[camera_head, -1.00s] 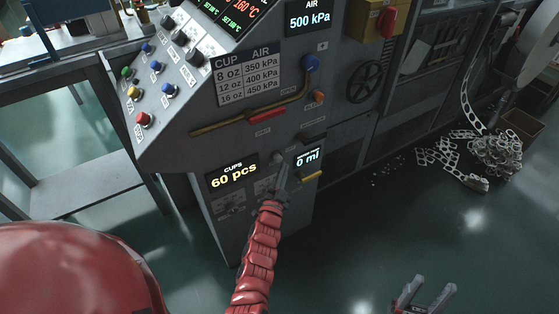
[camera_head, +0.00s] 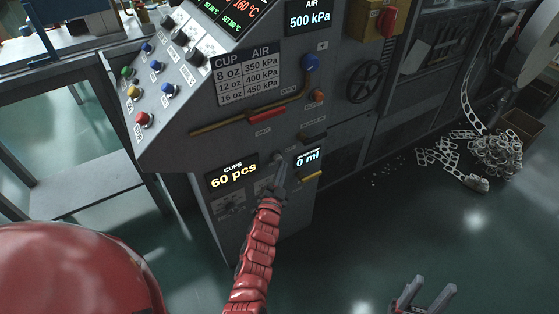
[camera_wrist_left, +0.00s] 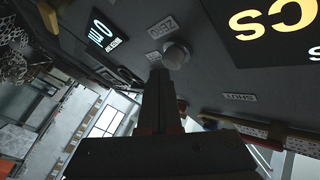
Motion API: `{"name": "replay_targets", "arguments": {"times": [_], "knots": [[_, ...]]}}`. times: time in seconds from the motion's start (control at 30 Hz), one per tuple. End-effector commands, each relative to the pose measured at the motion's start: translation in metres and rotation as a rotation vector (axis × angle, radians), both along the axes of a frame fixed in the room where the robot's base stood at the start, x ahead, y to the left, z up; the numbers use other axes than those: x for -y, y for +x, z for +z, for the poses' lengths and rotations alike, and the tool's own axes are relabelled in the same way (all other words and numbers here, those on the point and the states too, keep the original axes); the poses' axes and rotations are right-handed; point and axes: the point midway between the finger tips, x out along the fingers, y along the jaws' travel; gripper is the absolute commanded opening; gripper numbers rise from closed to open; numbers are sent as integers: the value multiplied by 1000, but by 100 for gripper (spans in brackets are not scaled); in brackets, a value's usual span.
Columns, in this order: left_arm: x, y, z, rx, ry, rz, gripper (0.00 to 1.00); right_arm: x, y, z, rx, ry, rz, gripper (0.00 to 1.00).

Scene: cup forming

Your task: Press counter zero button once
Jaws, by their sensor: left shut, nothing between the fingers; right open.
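The counter display (camera_head: 233,175) reads "CUPS 60 pcs" on the machine's lower front panel. A round grey button (camera_wrist_left: 177,53) beside a label reading "ZERO" (camera_wrist_left: 162,27) shows in the left wrist view, with the label upside down. My left gripper (camera_head: 279,172) is shut and empty, right in front of the panel, between the counter and the "0 ml" display (camera_head: 308,157). In the left wrist view its fingertips (camera_wrist_left: 160,76) are just beside and below the button; I cannot tell whether they touch it. My right gripper (camera_head: 424,290) is open and empty over the floor.
A yellow handle (camera_head: 311,176) and a dark handle (camera_head: 312,138) stick out near my left gripper. A red lever (camera_head: 268,115) and a handwheel (camera_head: 366,82) are higher up. Coloured buttons fill the sloped console at left.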

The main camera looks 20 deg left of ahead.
Motion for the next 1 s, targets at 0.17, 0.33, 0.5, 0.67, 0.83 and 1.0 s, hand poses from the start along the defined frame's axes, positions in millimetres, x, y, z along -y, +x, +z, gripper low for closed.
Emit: {"name": "replay_targets", "arguments": {"times": [0.17,0.33,0.5,0.67,0.83,1.0], "knots": [[-1,1,0,0,0,0,0,0,0,0,0,0,0,50],[-2,2,0,0,0,0,0,0,0,-1,0,0,0,50],[-4,3,0,0,-1,0,0,0,0,-1,0,0,0,50],[-5,4,0,0,-1,0,0,0,0,-2,0,0,0,50],[-7,6,0,0,-1,0,0,0,0,-2,0,0,0,50],[-8,6,0,0,-1,0,0,0,0,-2,0,0,0,50]]}}
